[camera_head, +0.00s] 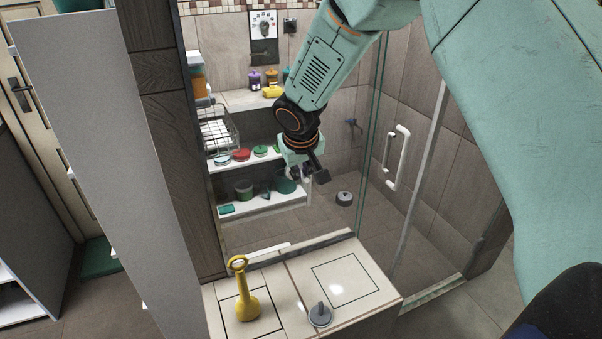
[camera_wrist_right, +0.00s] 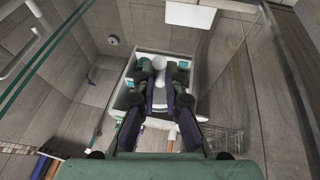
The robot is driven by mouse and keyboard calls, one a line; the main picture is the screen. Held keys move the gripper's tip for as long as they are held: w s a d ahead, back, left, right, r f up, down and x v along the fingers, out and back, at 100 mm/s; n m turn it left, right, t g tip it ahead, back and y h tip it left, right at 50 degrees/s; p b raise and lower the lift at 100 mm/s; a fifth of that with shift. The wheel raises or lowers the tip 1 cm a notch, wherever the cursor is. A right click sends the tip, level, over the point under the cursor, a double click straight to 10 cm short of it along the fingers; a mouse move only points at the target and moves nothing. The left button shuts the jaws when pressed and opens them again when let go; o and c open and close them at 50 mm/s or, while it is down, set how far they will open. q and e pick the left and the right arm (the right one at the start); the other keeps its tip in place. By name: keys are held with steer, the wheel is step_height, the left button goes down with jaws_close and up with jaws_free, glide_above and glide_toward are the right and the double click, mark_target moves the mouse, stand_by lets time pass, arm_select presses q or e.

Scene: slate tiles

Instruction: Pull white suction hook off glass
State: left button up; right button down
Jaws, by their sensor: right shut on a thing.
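My right gripper (camera_head: 304,172) hangs at the end of the green arm in front of the shower shelves. In the wrist view the right gripper (camera_wrist_right: 160,78) is shut on the white suction hook (camera_wrist_right: 159,63), whose pale body shows between the two dark fingers. In the head view the hook is mostly hidden by the gripper. The shower glass (camera_head: 373,115) shows as clear panels with greenish edges. I cannot tell whether the hook touches the glass. My left gripper is not in view.
A yellow ring-handled object (camera_head: 242,303) and a grey round knobbed object (camera_head: 320,316) stand on the tiled bench (camera_head: 347,283). White shelves (camera_head: 263,206) hold jars and a wire basket (camera_head: 217,130). A white door handle (camera_head: 397,158) is to the right. A grey disc (camera_head: 344,198) lies on the floor.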

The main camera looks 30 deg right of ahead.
steer(key=shift+s+f, duration=0.1)
steer(key=shift+s, duration=0.2)
steer(key=shift+s+r, duration=0.2)
steer(key=shift+s, duration=0.15)
steer(key=shift+w+f+b, duration=0.15)
steer(key=shift+w+b, duration=0.05)
steer(key=shift+b, duration=0.1)
steer(key=shift+s, duration=0.1)
